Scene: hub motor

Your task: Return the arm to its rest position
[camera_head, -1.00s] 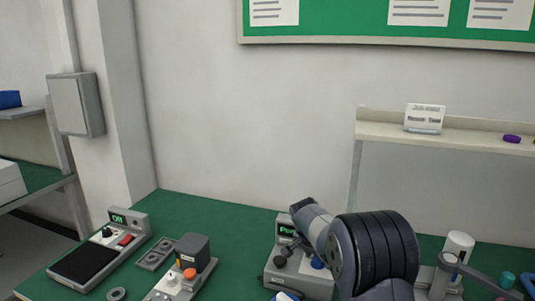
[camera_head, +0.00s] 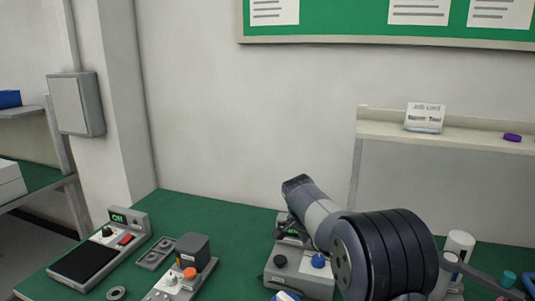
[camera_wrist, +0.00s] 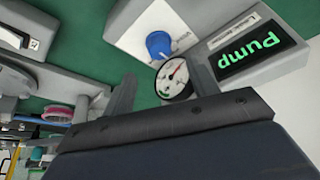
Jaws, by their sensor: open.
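My arm (camera_head: 385,255) reaches up from the lower right in the head view, its wrist end (camera_head: 297,187) raised over the pump unit (camera_head: 300,278). My gripper (camera_wrist: 162,84) shows in the wrist view as two grey fingers set apart, with nothing seen held between them. In the head view it is mostly hidden around the wrist. The wrist view shows the pump unit's green "Pump" display (camera_wrist: 257,50), blue knob (camera_wrist: 160,45) and round gauge (camera_wrist: 176,80) beyond the fingers. I cannot tell whether the fingers touch anything.
On the green bench stand a scale-like device (camera_head: 85,262) at left and a grey unit with an orange button (camera_head: 189,273). A white cylinder (camera_head: 459,245) stands right of my arm. A shelf (camera_head: 470,134) with a card (camera_head: 424,117) runs behind. The bench's back middle is clear.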

